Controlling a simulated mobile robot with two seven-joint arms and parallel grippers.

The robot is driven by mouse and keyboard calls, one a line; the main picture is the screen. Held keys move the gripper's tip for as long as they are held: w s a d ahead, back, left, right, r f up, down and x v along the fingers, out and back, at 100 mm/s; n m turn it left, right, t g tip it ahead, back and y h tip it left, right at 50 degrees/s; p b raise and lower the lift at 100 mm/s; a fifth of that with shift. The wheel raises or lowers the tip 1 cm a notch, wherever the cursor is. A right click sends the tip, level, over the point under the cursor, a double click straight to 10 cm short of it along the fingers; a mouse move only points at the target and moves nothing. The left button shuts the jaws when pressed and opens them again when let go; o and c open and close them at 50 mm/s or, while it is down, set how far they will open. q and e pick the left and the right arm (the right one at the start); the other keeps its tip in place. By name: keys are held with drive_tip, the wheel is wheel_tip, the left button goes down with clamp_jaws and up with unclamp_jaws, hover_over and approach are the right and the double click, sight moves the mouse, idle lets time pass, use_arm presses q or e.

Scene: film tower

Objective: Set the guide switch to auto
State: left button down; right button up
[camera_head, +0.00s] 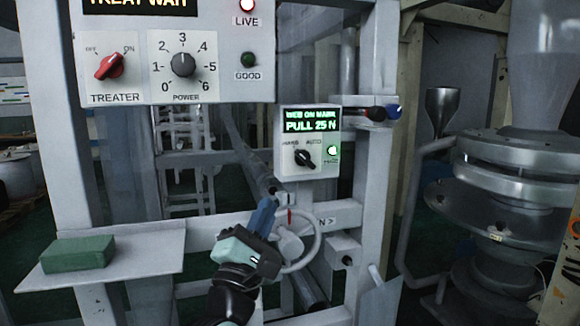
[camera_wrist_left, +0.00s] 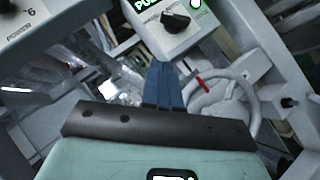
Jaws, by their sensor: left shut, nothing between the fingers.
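The guide switch is a black knob (camera_head: 305,158) on a white box (camera_head: 290,182) under a lit green display. The labels above it read HAND at left and AUTO at right. The knob's bar slants from upper left to lower right, with its upper end on the HAND side; its pointer mark is too small to make out. The knob also shows in the left wrist view (camera_wrist_left: 176,22). My left gripper (camera_head: 267,208) is shut and empty, with its blue fingers below and left of the box, apart from the knob. In the wrist view the fingertips (camera_wrist_left: 165,66) point toward the box.
A handwheel (camera_head: 318,240) with a red mark stands close behind my left gripper. A treater panel (camera_head: 215,85) with a red switch and power dial hangs at upper left. A green block (camera_head: 78,253) lies on a shelf (camera_head: 150,262). A green lamp (camera_head: 333,150) is lit beside the knob.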

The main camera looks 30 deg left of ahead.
use_arm(q)
drive_tip(key=p, duration=0.2)
approach(295, 152)
drive_tip(key=w+a, duration=0.3)
drive_tip(key=shift+w+d+r+p, duration=0.75)
drive_tip(key=shift+w+r+p, duration=0.1)
drive_tip(key=shift+p, duration=0.2)
drive_tip(key=shift+w+d+r, duration=0.2)
drive_tip(key=shift+d, duration=0.05)
